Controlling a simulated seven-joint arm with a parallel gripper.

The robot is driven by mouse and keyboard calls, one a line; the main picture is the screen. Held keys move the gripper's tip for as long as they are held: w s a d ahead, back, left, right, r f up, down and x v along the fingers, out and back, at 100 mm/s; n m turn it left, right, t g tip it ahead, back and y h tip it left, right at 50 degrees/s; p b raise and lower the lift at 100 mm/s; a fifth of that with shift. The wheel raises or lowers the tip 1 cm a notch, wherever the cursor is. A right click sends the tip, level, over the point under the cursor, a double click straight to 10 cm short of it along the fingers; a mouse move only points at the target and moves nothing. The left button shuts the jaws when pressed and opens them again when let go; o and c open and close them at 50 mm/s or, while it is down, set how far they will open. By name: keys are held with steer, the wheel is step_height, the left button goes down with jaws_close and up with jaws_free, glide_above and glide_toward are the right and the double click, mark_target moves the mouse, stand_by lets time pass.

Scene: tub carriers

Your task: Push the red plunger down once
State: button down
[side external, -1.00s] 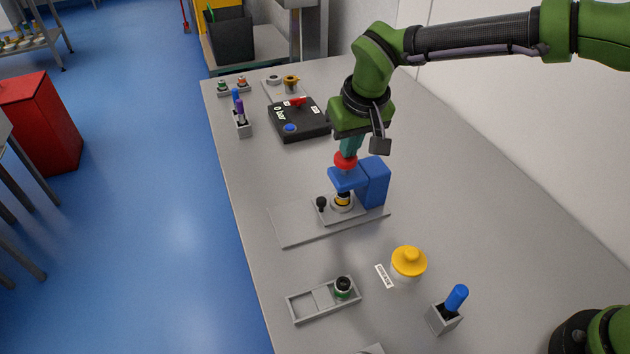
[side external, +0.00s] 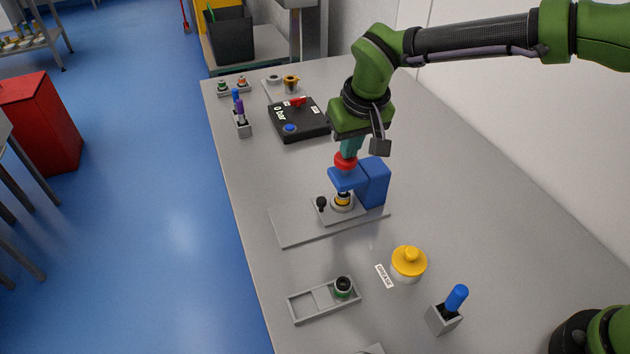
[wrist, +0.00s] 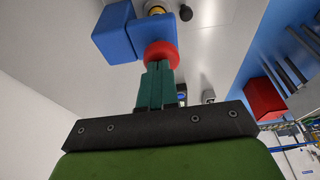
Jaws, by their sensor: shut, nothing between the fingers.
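The red plunger (side external: 345,161) is a round red knob on top of a blue press (side external: 374,182) that stands on a grey plate (side external: 290,228). Under the press arm, a small part with a yellow band (side external: 342,199) sits in a round seat. My gripper (side external: 347,153) is shut and empty, pointing down, its teal fingertips at the top of the red knob. In the wrist view the shut fingers (wrist: 156,68) meet the edge of the red knob (wrist: 161,52); they appear to touch it. The fingers partly hide the knob's top.
A yellow-lidded tub (side external: 409,263), a grey tray (side external: 323,300) with a green-banded part, and a blue pen in a holder (side external: 445,316) stand nearer the camera. A black box (side external: 298,119) with a red lever lies behind. The table's right side is clear.

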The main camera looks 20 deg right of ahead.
steer(key=v, duration=1.2)
steer(key=shift+w+r, duration=0.3)
steer(key=shift+r, duration=0.05)
steer(key=s+d+f+m+t+y, duration=0.1)
steer(key=s+d+m+t, duration=0.1)
steer(key=s+d, duration=0.8)
steer(key=s+d+f+m+t+y, duration=0.1)
steer(key=s+d+m+t, duration=0.1)
steer(key=s+d, duration=0.8)
steer(key=shift+d+f, duration=0.4)
steer(key=shift+d, duration=0.35)
